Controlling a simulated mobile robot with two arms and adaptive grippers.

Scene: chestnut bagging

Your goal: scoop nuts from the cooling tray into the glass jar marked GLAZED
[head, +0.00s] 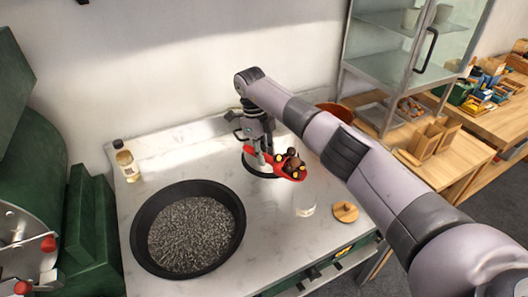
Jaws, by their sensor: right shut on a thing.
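My right gripper (262,150) is shut on a red scoop (276,170) above the metal counter. The scoop holds several dark brown and yellowish nuts (291,162). Below and behind the scoop is a round, pale thing with a dark rim (262,175), mostly hidden; I cannot tell whether it is the cooling tray. A small clear and white thing, possibly the glass jar (305,210), stands to the right of and nearer than the scoop; no marking is readable. A round wooden lid (345,211) lies right of it. My left gripper is out of view.
A large black pan (138,238) of grey granular material fills the counter's front left. A bottle (126,160) stands behind it. An orange bowl (338,110) is partly behind my right arm. A glass cabinet (385,45) and a wooden table (455,160) are at right.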

